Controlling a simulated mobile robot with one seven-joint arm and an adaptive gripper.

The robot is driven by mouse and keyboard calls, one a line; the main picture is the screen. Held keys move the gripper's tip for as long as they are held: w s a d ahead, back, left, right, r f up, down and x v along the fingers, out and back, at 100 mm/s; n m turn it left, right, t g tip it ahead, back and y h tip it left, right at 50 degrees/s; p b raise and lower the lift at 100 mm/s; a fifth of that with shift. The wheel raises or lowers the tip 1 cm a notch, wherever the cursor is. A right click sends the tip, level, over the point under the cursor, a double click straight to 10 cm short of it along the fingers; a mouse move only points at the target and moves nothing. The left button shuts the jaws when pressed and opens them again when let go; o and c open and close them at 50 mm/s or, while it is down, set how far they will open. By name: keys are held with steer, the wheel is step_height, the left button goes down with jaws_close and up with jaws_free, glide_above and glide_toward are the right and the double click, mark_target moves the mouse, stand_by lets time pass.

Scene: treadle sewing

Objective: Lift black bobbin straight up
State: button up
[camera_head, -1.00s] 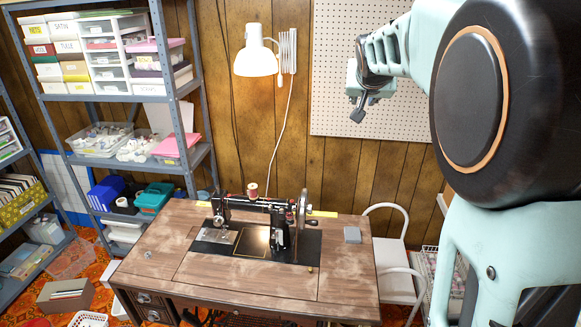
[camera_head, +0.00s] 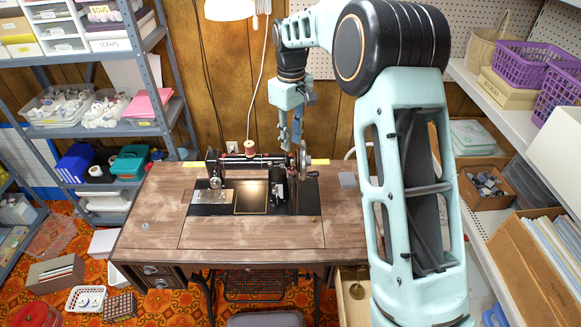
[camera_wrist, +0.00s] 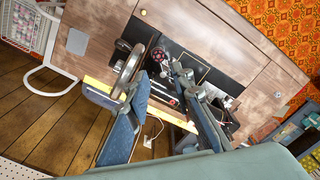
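The treadle sewing machine (camera_head: 250,160) stands on a wooden table, with a red thread spool (camera_head: 249,148) on its arm and a metal handwheel (camera_head: 303,160) at its right end. My gripper (camera_head: 291,143) points down over the handwheel end. In the wrist view my gripper (camera_wrist: 162,74) is open, its two blue fingers apart on either side of the machine's upper parts. A small dark round part (camera_wrist: 156,62) shows between the fingertips; it may be the black bobbin, but I cannot tell for sure. The handwheel (camera_wrist: 127,74) is close beside the left finger.
A white lamp (camera_head: 232,8) hangs behind. Shelves stand at the left, and a white shelf with purple baskets (camera_head: 525,65) at the right.

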mark_target(292, 168)
step_height(292, 168, down, 10)
steer(key=shift+d+r+p, duration=0.1)
steer(key=shift+r+p, duration=0.1)
steer(key=shift+p, duration=0.65)
steer(key=shift+w, duration=0.1)
steer(key=c, duration=0.4)
steer(key=shift+o, duration=0.2)
